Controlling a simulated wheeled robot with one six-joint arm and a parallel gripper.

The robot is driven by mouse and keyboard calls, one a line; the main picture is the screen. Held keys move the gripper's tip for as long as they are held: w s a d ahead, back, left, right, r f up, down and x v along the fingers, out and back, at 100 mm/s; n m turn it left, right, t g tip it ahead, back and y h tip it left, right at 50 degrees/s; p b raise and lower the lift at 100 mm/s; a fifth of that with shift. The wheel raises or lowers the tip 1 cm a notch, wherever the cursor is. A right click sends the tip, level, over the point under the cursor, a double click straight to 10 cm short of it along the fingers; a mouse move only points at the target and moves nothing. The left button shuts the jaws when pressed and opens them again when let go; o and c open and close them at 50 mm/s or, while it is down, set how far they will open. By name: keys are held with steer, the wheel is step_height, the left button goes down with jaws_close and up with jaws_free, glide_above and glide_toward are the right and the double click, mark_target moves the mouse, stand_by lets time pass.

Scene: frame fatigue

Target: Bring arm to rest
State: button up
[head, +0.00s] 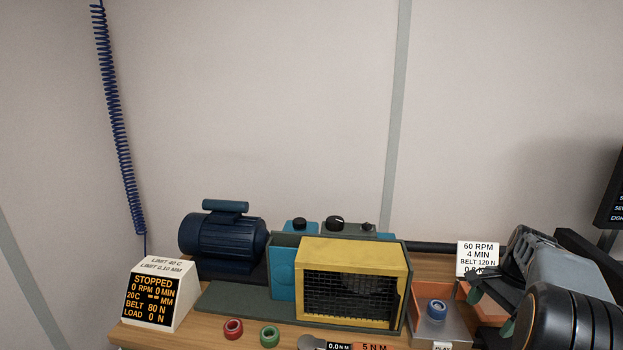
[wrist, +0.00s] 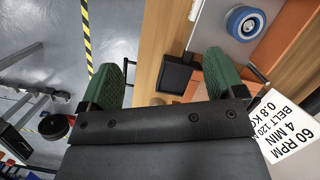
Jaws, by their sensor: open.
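My arm shows at the right edge of the head view, and my gripper (head: 491,312) hangs beside the orange tray near the bench's right end. In the wrist view my gripper (wrist: 164,76) has its two green fingers wide apart, with nothing between them. Below the gap I see the wooden bench edge, a small black tray (wrist: 176,76) and the grey floor. A blue ring-shaped part (wrist: 245,22) sits beyond the right finger, apart from it; it also shows in the head view (head: 437,309).
A dark blue motor (head: 222,238), a yellow mesh guard (head: 354,284) and a display reading STOPPED (head: 152,296) stand on the bench (head: 190,335). A white sign (head: 478,257) stands near my gripper. Space above the bench is clear.

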steer(key=s+a+n+t+h, duration=0.1)
steer(key=s+a+n, duration=0.3)
steer(key=a, duration=0.4)
steer(key=s+a+n+t+h, duration=0.1)
steer(key=s+a+n+t, duration=0.1)
steer(key=s+a+n, duration=0.2)
steer(key=s+a+r+n+t+h, duration=0.1)
steer(key=s+a+n, duration=0.3)
steer(key=a+n, duration=0.3)
steer(key=a, duration=0.5)
steer(key=shift+s, duration=0.3)
steer(key=shift+r, duration=0.1)
